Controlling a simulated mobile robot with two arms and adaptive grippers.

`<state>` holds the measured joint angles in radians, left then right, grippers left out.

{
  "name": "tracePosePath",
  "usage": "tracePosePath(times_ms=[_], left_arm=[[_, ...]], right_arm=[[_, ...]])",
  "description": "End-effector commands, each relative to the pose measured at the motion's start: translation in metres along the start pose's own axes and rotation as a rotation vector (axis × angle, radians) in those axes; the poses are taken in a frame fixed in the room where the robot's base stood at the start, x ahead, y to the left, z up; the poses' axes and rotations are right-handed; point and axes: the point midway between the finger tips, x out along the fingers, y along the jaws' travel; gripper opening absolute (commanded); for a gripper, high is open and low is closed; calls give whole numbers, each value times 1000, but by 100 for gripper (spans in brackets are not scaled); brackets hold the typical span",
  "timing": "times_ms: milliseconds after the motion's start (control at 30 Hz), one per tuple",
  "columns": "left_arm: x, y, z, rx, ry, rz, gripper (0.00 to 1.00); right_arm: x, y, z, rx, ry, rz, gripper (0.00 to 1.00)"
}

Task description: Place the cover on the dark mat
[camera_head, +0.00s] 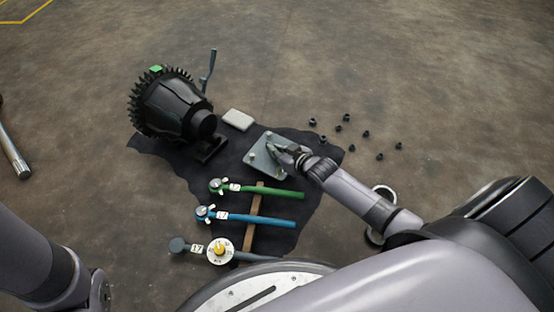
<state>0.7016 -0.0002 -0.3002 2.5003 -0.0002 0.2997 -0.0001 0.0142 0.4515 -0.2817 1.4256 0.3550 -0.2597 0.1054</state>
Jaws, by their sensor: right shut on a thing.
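The cover is a light grey square plate (262,162) with small studs near its corners. It is over the upper right part of the dark mat (302,218). I cannot tell whether it touches the mat or is held just above it. My right gripper (279,150) reaches in from the right and is shut on the cover's upper right edge. The fingertips partly hide that edge. My left arm shows at the lower left, but its gripper is not clearly in view.
A black finned motor (172,105) stands at the mat's upper left, with a pale block (238,119) beside it. Green (265,191) and blue (250,218) wrenches and a grey one (258,257) lie on the mat. Several dark nuts (346,117) lie on the floor at right.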

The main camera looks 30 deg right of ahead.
Motion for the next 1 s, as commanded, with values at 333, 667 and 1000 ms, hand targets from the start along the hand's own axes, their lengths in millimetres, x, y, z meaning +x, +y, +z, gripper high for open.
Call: tracePosePath(times_ms=[333, 667, 1000], left_arm=[[-27, 6, -9, 0, 0, 1, 40], [-27, 6, -9, 0, 0, 1, 40], [-27, 6, -9, 0, -1, 1, 40]], right_arm=[[18, 0, 29, 0, 7, 0, 0], [18, 0, 34, 0, -2, 0, 11], [18, 0, 34, 0, -2, 0, 30]])
